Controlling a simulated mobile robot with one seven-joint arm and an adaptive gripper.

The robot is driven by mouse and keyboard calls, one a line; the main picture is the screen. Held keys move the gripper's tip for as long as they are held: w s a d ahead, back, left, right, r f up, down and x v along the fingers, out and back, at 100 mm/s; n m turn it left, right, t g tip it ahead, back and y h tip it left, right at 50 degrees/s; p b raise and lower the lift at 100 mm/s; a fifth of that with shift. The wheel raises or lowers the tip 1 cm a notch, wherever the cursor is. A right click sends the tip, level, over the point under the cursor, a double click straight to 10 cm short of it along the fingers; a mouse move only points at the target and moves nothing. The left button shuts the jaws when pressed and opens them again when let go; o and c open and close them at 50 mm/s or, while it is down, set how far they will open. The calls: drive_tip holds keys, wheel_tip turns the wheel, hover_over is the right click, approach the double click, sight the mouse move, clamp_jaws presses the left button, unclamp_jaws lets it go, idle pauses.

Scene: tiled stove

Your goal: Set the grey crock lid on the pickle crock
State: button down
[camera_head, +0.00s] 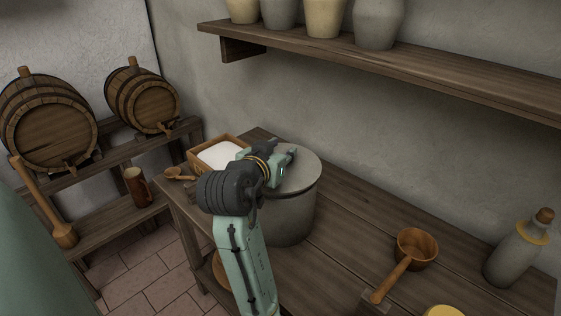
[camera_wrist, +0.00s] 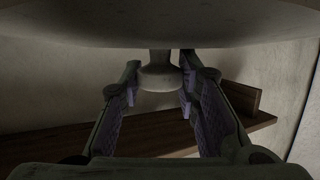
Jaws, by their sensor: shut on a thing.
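The grey crock lid (camera_head: 303,172) is a flat round disc with a knob. It lies level over the top of the grey pickle crock (camera_head: 290,218), which stands upright on the wooden bench. Their edges look close together; I cannot tell whether the lid rests on the rim or hovers just above it. My gripper (camera_head: 288,158) is at the lid's top, shut on its knob. In the wrist view, the knob (camera_wrist: 160,76) is between the two fingers of my gripper (camera_wrist: 158,84), and the lid's broad face (camera_wrist: 160,25) fills the top. My arm hides the crock's left side.
A wooden box of white stuff (camera_head: 218,155) is left of the crock, with a wooden scoop (camera_head: 178,175) near it. A wooden dipper (camera_head: 414,248) and a stoneware bottle (camera_head: 513,252) stand right. A shelf with jars (camera_head: 400,60) hangs above. The bench between crock and dipper is clear.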

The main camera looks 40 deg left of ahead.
drive_tip(key=shift+f, duration=0.1)
drive_tip(key=shift+f, duration=0.1)
drive_tip(key=shift+f, duration=0.55)
drive_tip(key=c, duration=1.2)
unclamp_jaws()
